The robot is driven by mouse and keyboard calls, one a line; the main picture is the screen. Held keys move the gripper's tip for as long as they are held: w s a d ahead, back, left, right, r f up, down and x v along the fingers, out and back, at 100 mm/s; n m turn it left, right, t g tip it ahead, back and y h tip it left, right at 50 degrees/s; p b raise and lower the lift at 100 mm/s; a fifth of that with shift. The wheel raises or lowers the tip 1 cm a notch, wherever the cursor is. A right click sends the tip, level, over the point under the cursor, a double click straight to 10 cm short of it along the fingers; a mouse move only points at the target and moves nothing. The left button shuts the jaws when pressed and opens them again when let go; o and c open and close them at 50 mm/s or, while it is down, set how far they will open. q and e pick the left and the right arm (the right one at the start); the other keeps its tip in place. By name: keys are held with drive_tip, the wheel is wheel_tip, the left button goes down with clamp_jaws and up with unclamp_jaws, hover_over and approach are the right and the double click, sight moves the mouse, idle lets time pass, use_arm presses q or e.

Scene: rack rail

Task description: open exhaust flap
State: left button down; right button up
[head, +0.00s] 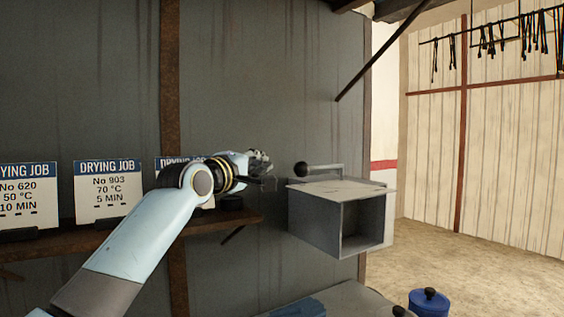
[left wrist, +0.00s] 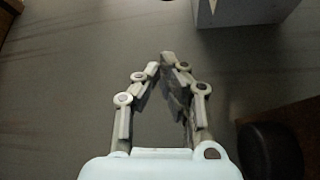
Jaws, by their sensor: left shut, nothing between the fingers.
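A grey exhaust box (head: 312,218) juts from the dark wall, with a pale plate (head: 345,190) lying over its top. Its visible front is an open square hole. A lever arm (head: 325,167) with a black ball knob (head: 301,169) at its left end runs just above the plate. My left gripper (head: 268,165) is left of the knob, apart from it. In the left wrist view its fingers (left wrist: 168,58) meet at the tips and hold nothing. The box's edge (left wrist: 240,12) shows at the top right there. My right gripper is out of view.
A wooden shelf (head: 140,239) with several drying job cards (head: 107,190) runs along the wall under my left arm. A blue lidded pot (head: 429,303) stands below the box at the right. Open floor (head: 480,260) lies to the right.

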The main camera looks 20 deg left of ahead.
use_arm(q)
drive_tip(key=w+d, duration=0.1)
drive_tip(key=w+d+p, duration=0.2)
drive_tip(key=d, duration=0.1)
drive_tip(key=shift+w+f, duration=0.3)
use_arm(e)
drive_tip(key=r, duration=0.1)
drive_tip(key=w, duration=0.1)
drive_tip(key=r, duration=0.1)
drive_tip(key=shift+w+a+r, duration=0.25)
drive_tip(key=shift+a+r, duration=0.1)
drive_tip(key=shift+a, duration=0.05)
use_arm(q)
drive_tip(key=shift+d, duration=0.1)
